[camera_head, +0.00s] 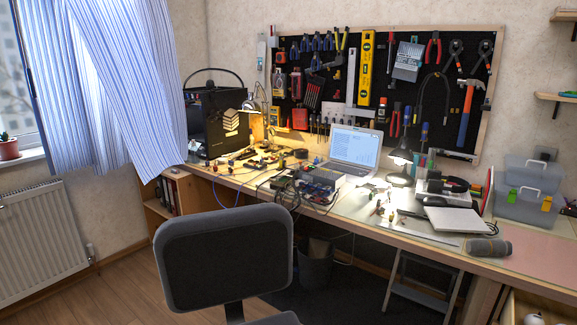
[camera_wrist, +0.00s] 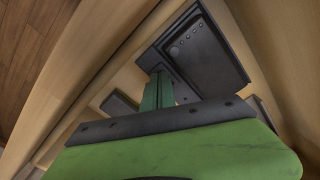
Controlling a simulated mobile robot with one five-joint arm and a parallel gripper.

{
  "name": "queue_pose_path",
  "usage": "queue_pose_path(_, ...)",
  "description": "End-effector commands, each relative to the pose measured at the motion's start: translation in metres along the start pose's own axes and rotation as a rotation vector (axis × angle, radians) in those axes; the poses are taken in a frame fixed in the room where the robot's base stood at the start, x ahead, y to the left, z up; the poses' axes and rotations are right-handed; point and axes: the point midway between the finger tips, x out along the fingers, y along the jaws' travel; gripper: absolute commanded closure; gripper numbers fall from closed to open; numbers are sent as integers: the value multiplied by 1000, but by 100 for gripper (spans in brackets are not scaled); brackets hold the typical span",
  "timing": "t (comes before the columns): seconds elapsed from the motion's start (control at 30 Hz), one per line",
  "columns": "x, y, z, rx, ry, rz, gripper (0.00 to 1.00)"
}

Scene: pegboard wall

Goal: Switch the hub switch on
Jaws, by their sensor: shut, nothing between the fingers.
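In the wrist view, a dark flat box (camera_wrist: 203,52) with a row of small round marks lies on a pale wooden surface. I cannot tell for sure that it is the hub, and I cannot make out a switch on it. My gripper (camera_wrist: 158,78) has narrow green fingers, shut and empty, their tips at the near left edge of the box as pictured. Whether they touch it is unclear. My gripper is not visible in the head view, where a hub is too small to pick out among the desk's electronics.
In the wrist view, another dark object (camera_wrist: 119,104) lies left of the fingers, and wooden edges run on both sides. In the head view, the desk (camera_head: 388,226) is crowded with cables, a laptop (camera_head: 354,150) and a lamp (camera_head: 402,157). A chair (camera_head: 225,255) stands before it.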

Motion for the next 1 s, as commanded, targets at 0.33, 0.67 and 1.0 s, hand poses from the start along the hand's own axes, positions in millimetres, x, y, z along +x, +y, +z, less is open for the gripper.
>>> queue_pose_path(0.33,-9,0,0,0,0,0,100)
queue_pose_path(0.67,-41,0,0,0,0,0,100)
queue_pose_path(1.0,-70,0,0,1,0,0,100)
